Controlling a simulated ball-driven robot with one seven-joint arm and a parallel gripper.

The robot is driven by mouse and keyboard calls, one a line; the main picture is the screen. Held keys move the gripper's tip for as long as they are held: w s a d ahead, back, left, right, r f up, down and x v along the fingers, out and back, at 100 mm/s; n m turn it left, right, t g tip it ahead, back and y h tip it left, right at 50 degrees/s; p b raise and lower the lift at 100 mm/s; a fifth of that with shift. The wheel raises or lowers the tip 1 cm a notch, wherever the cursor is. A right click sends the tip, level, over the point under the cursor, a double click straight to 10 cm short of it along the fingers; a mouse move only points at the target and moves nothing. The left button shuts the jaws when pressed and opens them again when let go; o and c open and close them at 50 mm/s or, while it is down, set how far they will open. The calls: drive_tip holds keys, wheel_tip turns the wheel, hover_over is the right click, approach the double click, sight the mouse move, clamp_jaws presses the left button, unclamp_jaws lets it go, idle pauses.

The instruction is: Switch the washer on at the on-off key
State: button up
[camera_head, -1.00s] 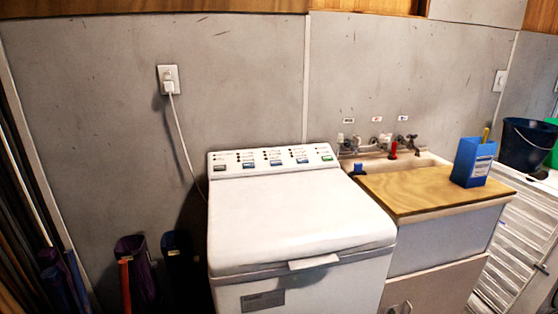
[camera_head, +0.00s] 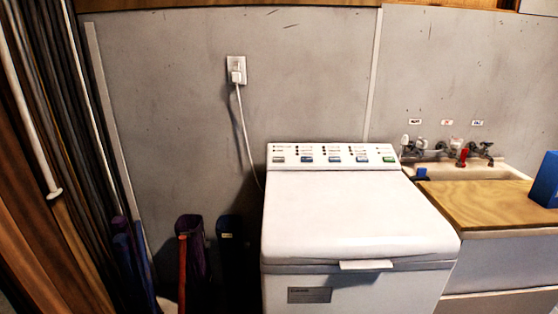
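The white top-loading washer (camera_head: 350,215) stands against the grey wall, right of centre, with its lid shut. Its control panel (camera_head: 333,156) runs along the back edge of the top. The panel bears a row of keys: a grey one (camera_head: 279,159) at the left end, several blue ones in the middle, and a green one (camera_head: 389,159) at the right end. The key labels are too small to read, so I cannot tell which is the on-off key. My gripper is not in view.
A plugged outlet (camera_head: 236,71) is on the wall, its cord hanging behind the washer. A sink (camera_head: 470,172) with taps and a wooden board (camera_head: 490,204) adjoins the washer's right. A blue box (camera_head: 546,180) stands on the board. Dark rolled bags (camera_head: 190,250) and poles stand left.

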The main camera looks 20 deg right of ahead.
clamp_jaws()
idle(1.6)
